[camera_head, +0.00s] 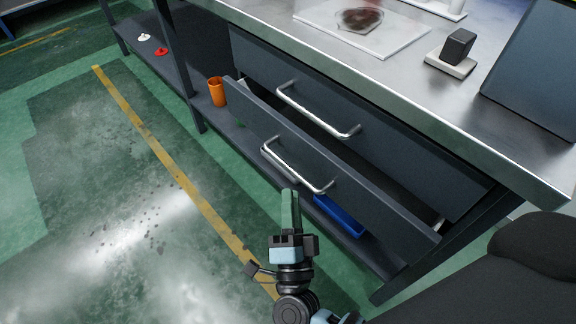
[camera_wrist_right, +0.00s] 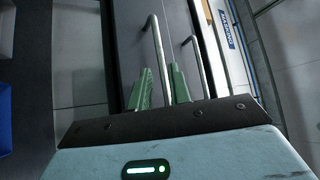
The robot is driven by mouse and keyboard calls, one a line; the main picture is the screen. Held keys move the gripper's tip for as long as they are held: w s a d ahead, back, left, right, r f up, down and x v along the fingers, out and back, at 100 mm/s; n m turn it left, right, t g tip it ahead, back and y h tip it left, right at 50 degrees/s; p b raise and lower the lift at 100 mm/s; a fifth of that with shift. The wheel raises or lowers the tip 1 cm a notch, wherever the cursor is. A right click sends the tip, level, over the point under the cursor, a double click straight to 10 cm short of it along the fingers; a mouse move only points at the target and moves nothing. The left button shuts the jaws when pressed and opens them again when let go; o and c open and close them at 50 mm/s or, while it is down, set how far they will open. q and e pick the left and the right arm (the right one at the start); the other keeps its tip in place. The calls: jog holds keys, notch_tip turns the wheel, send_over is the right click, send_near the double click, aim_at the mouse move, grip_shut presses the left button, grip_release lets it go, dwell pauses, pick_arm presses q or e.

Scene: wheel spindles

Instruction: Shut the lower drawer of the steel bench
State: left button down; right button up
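The steel bench (camera_head: 508,160) has two dark grey drawers at its front in the head view. The lower drawer (camera_head: 375,208) stands pulled out, with its front panel away from the bench and a dark gap behind its top edge. Its silver bar handle (camera_head: 299,168) faces me. The upper drawer (camera_head: 388,142) looks shut. My right gripper (camera_head: 290,197) is at the lower handle, its green fingers just below the bar. In the right wrist view the fingers (camera_wrist_right: 161,76) are apart, with a bar handle (camera_wrist_right: 157,50) running between them. My left gripper is out of view.
A blue bin (camera_head: 339,216) and an orange cup (camera_head: 217,92) stand on the shelf below. Green floor with a yellow line (camera_head: 165,160) is clear at left.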

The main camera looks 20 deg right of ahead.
aim_at(289, 165)
jog(key=x, duration=0.7)
jog(key=shift+w+r, duration=0.1)
jog(key=shift+w, duration=0.1)
jog(key=shift+c, duration=0.2)
grip_shut()
